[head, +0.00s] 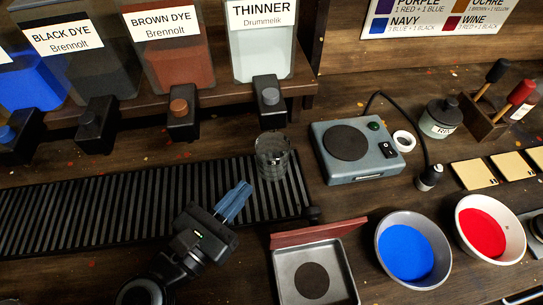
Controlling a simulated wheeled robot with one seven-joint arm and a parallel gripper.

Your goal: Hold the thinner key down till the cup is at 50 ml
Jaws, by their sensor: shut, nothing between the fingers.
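The tank labelled THINNER (264,62) holds a pale clear liquid and stands on the shelf. Its key, a grey round button (270,96), sits on a dark tap block below the tank. A clear cup (274,156) with markings stands upright on the ribbed grate under that tap. I cannot read its level or tell whether it holds liquid. My gripper (242,190) has blue fingers that are shut and empty. It is over the grate, in front and to the left of the cup, apart from both cup and key.
Brown dye (181,65), black dye (95,75) and blue tanks with their own taps line the shelf to the left. A grey hot plate (357,150) with a cable stands right of the cup. Bowls of blue (405,253) and red (481,232) and an open tin (283,285) lie in front.

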